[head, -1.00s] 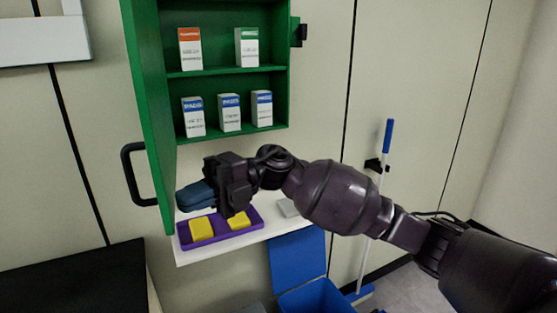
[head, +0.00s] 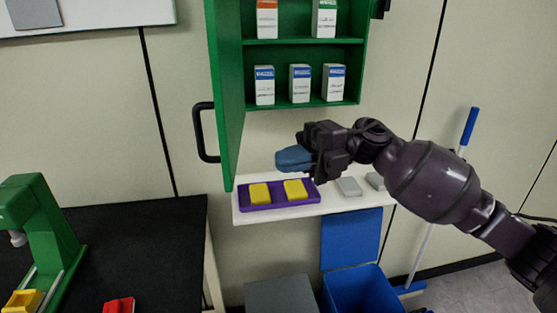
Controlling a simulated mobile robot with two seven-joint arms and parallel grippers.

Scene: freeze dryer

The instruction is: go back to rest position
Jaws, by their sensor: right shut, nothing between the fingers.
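My right gripper (head: 293,158) is shut and empty, with blue fingers pointing left. In the head view it appears in front of the wall, above the white shelf (head: 283,213) and below the green cabinet (head: 301,119). My right arm reaches in from the right edge. My left gripper does not show.
The cabinet's door (head: 226,110) stands open and holds several boxes (head: 300,83) inside. A purple tray (head: 275,199) with two yellow blocks (head: 260,193) lies on the shelf beside grey blocks (head: 349,187). A blue bin (head: 362,290) stands below. A black table (head: 140,245) is at left.

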